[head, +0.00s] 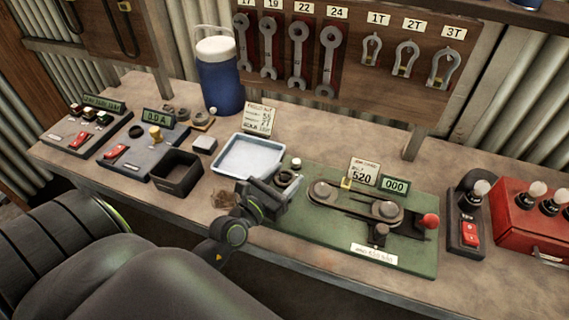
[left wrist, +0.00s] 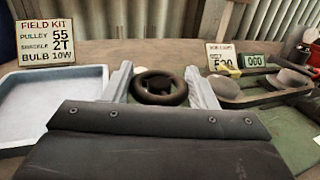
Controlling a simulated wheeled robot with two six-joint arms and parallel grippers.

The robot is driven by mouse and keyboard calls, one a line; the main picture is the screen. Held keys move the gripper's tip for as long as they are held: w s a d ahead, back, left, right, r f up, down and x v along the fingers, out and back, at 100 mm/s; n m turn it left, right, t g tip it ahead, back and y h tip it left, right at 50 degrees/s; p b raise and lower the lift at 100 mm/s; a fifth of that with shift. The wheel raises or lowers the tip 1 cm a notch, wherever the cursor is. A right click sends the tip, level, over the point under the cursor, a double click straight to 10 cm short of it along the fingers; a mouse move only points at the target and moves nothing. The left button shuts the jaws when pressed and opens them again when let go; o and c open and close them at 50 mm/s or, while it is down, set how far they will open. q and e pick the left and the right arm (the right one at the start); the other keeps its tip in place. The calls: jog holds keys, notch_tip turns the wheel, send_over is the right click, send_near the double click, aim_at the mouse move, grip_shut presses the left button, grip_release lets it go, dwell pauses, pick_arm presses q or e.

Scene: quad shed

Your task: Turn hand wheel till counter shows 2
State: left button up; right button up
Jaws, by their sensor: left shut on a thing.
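The dark hand wheel (head: 288,178) stands at the left end of the green base board (head: 425,262). In the left wrist view the wheel (left wrist: 160,98) lies between the two pale fingers of my left gripper (left wrist: 160,76). In the head view my left gripper (head: 276,188) is at the wheel, shut on it, and partly hides it. The counter (head: 395,185) on the board's far side reads 000; it also shows in the left wrist view (left wrist: 256,61). My right gripper is not in view.
A pale blue tray (head: 247,157) is just left of the board. Pulleys (head: 324,192) and a red knob (head: 430,220) sit on the board. A switch box (head: 468,220) and red lamp box (head: 530,222) are to the right. A black bin (head: 178,172) is further left.

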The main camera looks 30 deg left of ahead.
pick_arm(q)
jog(key=n+y+p, duration=0.1)
jog(key=y+p, duration=0.1)
jog(key=n+y+p, duration=0.1)
jog(key=y+p, duration=0.1)
jog(key=n+y+p, duration=0.2)
jog(key=p, duration=0.1)
jog(key=shift+w+r+g, duration=0.1)
jog(key=shift+r+g, duration=0.3)
jog(key=shift+n+y, duration=0.5)
jog(key=shift+y, duration=0.3)
jog(key=shift+f+n+g+y+p, duration=0.3)
jog(key=shift+n+g+y, duration=0.4)
jog(key=shift+y, duration=0.3)
jog(key=shift+n+g+y, duration=0.8)
jog(key=shift+n+y, duration=0.3)
jog(key=shift+y, duration=0.2)
jog(key=shift+y, duration=0.3)
jog(key=o, duration=1)
jog(key=shift+c, duration=0.2)
jog(key=shift+f, duration=0.1)
